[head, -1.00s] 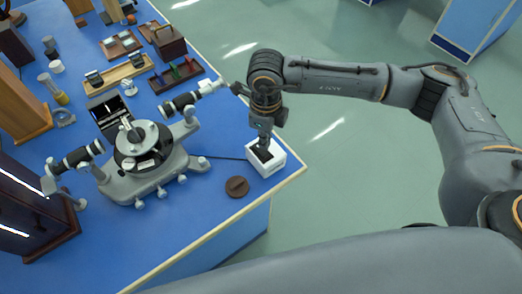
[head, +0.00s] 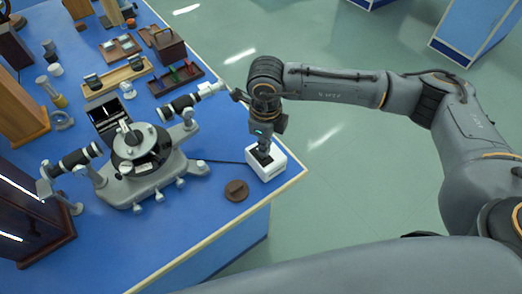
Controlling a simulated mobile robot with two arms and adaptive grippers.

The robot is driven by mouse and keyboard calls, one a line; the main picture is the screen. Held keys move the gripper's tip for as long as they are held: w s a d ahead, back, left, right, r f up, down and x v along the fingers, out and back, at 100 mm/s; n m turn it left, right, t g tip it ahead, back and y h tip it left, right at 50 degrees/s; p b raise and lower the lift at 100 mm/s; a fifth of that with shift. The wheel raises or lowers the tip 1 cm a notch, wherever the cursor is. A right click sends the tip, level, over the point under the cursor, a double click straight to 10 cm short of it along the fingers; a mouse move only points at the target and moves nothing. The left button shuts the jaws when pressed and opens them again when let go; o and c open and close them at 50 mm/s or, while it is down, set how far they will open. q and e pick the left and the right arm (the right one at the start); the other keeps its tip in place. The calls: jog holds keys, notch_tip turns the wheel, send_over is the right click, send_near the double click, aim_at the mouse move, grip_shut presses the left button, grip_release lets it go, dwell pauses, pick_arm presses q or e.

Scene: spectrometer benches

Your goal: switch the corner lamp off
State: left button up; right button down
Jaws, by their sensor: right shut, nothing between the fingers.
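A small white box (head: 270,171) with a dark top part stands at the near right corner of the blue bench. A thin dark cable (head: 228,162) runs from it to the left, towards the spectrometer. No lamp head can be made out for certain, nor whether any lamp is lit. My right gripper (head: 264,150) points down at the top of the white box, shut and empty. Its fingertips overlap the dark part in the picture; I cannot tell if they touch it. My left gripper is not in view.
A grey spectrometer (head: 140,160) with two black tubes stands left of the box. A round brown disc (head: 236,190) lies near the bench's front edge. A dark wooden cabinet (head: 30,225) stands at the left. The floor right of the bench is clear.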

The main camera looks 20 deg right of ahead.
jog(key=shift+f+b, duration=1.15)
dwell(0.9)
jog(key=shift+r, duration=0.1)
jog(key=shift+r+p, duration=0.55)
jog(key=shift+r, duration=0.3)
jog(key=shift+r+p, duration=1.05)
jog(key=shift+r, duration=1.55)
